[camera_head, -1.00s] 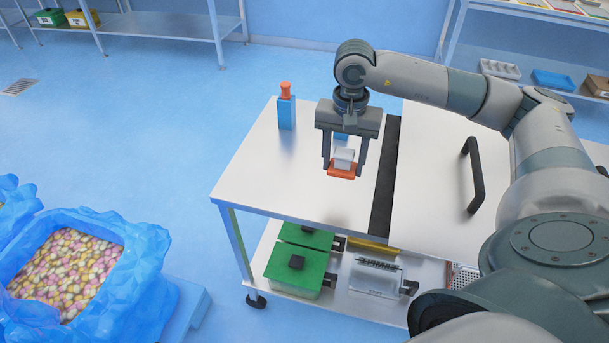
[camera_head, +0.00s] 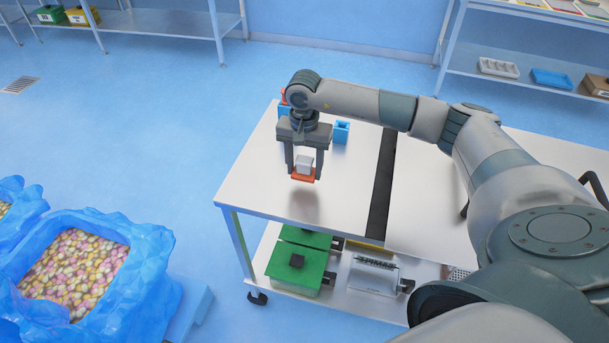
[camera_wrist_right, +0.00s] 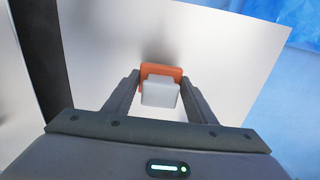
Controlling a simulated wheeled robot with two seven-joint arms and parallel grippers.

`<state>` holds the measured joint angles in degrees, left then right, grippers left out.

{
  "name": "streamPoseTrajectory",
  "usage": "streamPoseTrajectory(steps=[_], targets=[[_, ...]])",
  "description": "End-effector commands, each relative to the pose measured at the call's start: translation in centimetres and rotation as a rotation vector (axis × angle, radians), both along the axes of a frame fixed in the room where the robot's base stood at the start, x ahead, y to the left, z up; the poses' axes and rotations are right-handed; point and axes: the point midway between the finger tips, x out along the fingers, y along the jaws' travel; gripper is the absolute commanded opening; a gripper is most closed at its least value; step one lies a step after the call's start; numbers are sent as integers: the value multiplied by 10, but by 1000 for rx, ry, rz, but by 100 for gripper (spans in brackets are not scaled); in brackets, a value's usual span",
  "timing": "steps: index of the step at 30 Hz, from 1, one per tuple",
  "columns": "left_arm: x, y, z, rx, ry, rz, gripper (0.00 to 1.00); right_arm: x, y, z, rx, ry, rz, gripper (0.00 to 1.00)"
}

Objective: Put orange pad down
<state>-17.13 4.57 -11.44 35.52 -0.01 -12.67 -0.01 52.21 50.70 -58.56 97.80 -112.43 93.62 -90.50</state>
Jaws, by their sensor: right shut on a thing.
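The orange pad (camera_head: 302,177) has a pale grey block-shaped handle (camera_head: 304,163) on top. My right gripper (camera_head: 303,172) is shut on it and holds it over the left part of the steel table (camera_head: 255,178). A shadow on the tabletop below suggests a gap between pad and table. In the right wrist view the pad (camera_wrist_right: 162,71) and its handle (camera_wrist_right: 159,93) sit between the two fingers (camera_wrist_right: 160,100). My left gripper is not in view.
A small blue holder (camera_head: 341,132) stands behind the gripper on the table. An orange-topped item (camera_head: 283,96) is mostly hidden behind my arm. A dark strip (camera_head: 382,185) crosses the table to the right. The table's front left is clear.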

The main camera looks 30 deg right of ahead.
Motion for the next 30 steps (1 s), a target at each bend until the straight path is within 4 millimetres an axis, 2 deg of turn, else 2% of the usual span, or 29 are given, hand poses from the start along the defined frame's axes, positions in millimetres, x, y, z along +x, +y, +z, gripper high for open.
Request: streamPoseTrajectory(steps=[7,15,30], targets=[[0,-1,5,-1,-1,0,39,-1,0,-4,0,3,-1,23],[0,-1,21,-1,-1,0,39,-1,0,-34,0,3,-1,23],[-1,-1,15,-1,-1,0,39,0,0,-44,0,0,0,23]])
